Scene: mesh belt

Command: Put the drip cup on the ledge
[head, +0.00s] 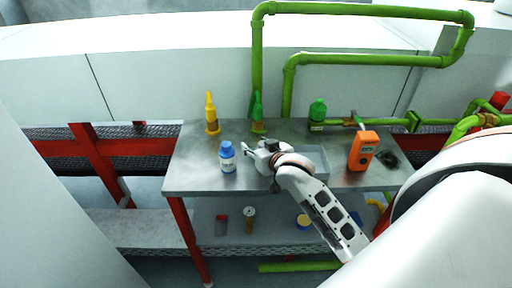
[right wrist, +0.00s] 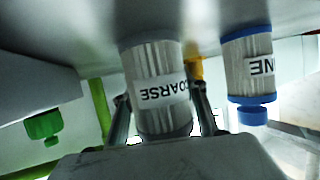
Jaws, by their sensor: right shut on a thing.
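My right gripper (head: 257,151) is low over the bench top in the head view. In the right wrist view its two fingers (right wrist: 162,106) are shut on a ribbed clear cylinder labelled COARSE (right wrist: 150,62), one finger on each side. The cylinder's far end is at or close to the grey bench surface; I cannot tell whether it touches. The gripper hides it in the head view. No thing is clearly recognisable as the drip cup, and I cannot single out the ledge. My left gripper is not in view.
A blue-capped bottle (head: 227,160) stands left of my gripper. The lower shelf (head: 275,238) holds several small things. Green pipes (head: 365,59) rise behind.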

